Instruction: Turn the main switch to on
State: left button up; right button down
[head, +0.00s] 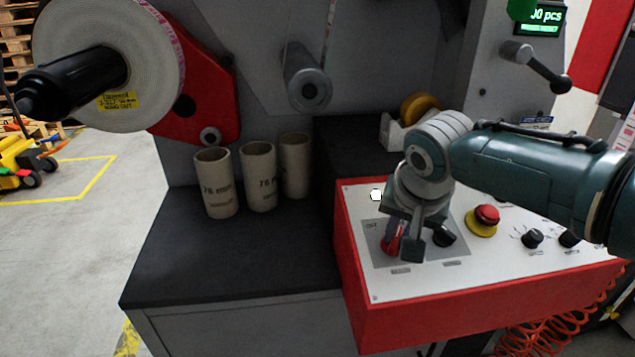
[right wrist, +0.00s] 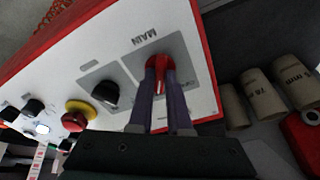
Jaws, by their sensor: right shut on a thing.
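The main switch (head: 391,241) is a red knob on a grey plate on the white top of the red control box. In the right wrist view the red switch (right wrist: 156,61) sits beside the word MAIN. My right gripper (head: 403,246) points down over it, with one finger on each side. In the right wrist view the gripper (right wrist: 160,78) is shut on the switch's red handle. The fingers partly hide the handle, and I cannot read its on or off marks. My left gripper is not in view.
A black knob (head: 443,236) stands close beside the switch. A red and yellow emergency button (head: 486,215) and more black knobs (head: 532,238) lie farther right. Several cardboard cores (head: 258,176) stand on the dark worktop (head: 240,250) to the left, whose front part is clear.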

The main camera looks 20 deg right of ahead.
dwell(0.3)
jog(key=c, duration=0.9)
grip_release()
jog(key=shift+o, duration=0.2)
jog(key=shift+r, duration=0.1)
jog(key=shift+s+r+p, duration=0.1)
jog(key=shift+r+p, duration=0.25)
jog(key=shift+p, duration=0.05)
jog(key=p+v, duration=0.4)
jog(key=v, duration=0.5)
jog(key=shift+a, duration=0.1)
